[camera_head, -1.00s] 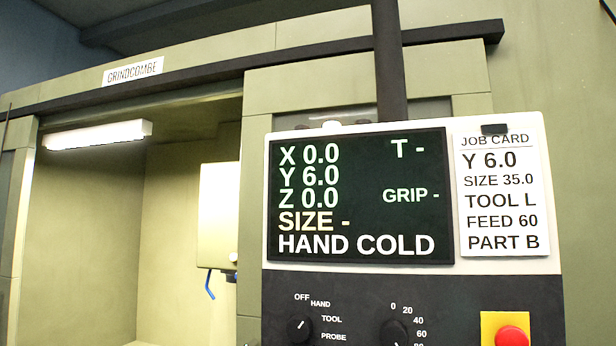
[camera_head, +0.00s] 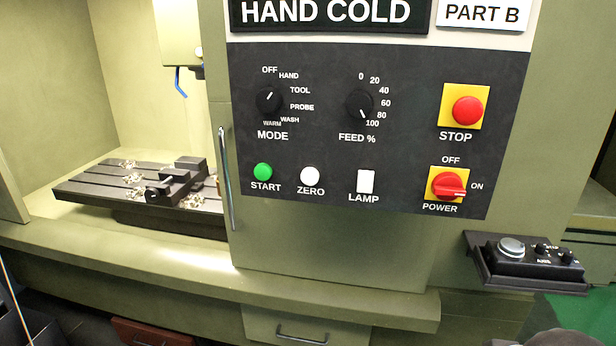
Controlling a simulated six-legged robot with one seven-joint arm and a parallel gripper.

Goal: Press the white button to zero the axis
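The white round ZERO button (camera_head: 310,175) is on the lower row of the dark control panel (camera_head: 300,225). It sits between the green START button (camera_head: 263,171) and the white rectangular LAMP switch (camera_head: 366,181). Nothing covers it. The display (camera_head: 330,14) shows only its bottom line, HAND COLD; its upper lines are out of frame. My gripper is not in view.
The red STOP button (camera_head: 467,111) and red POWER knob (camera_head: 447,187) are at the panel's right. The MODE (camera_head: 269,101) and FEED (camera_head: 359,104) knobs are above. A vertical door handle (camera_head: 226,180) stands left. A pendant shelf (camera_head: 525,264) juts out lower right.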

